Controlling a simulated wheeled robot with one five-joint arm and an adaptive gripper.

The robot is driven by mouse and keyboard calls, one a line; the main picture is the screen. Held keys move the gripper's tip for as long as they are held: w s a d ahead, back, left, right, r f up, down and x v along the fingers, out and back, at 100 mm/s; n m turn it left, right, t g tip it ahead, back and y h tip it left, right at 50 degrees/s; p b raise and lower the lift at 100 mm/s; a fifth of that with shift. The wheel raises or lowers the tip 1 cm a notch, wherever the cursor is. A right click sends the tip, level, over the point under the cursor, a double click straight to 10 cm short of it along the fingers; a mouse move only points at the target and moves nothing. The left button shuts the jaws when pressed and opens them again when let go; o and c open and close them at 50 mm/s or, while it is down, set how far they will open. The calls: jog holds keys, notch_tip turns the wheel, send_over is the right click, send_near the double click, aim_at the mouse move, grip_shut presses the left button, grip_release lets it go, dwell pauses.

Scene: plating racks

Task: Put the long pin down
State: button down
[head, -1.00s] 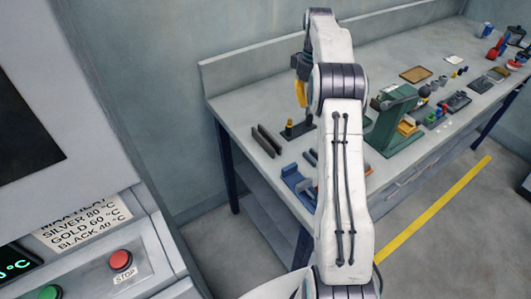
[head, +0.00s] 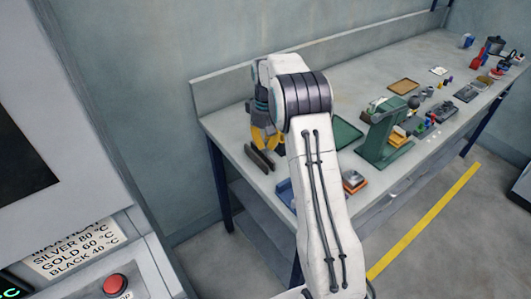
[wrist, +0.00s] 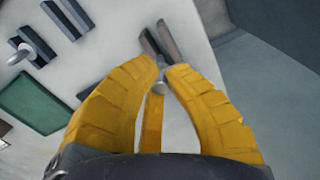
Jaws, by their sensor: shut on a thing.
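My gripper (wrist: 163,76) has its yellow fingers drawn together at the tips in the wrist view. A small grey rounded end of the long pin (wrist: 160,88) shows between them; the rest of it is largely hidden by the fingers. In the head view my gripper (head: 264,139) points down above the near left end of the bench, and I cannot make out the pin there. A pair of dark upright slats (head: 259,158) stands just below the gripper. The slats also show just past the fingertips in the wrist view (wrist: 169,40). I cannot tell whether the pin touches them.
The grey bench (head: 233,128) has a low back wall. A green mat (head: 347,133) and a green stand (head: 384,134) lie to the right. A blue holder (head: 285,192) is partly hidden by my arm. An orange-and-grey block (head: 354,181) sits near the front edge.

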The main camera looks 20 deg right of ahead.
aim_at(265, 148)
jog(key=shift+a+f, duration=0.15)
jog(key=shift+f, duration=0.1)
jog(key=shift+f+p, duration=0.35)
jog(key=shift+f, duration=1.5)
jog(key=shift+f, duration=0.1)
jog(key=shift+f, duration=0.25)
jog(key=c, duration=1.4)
grip_release()
jog(key=shift+r, duration=0.1)
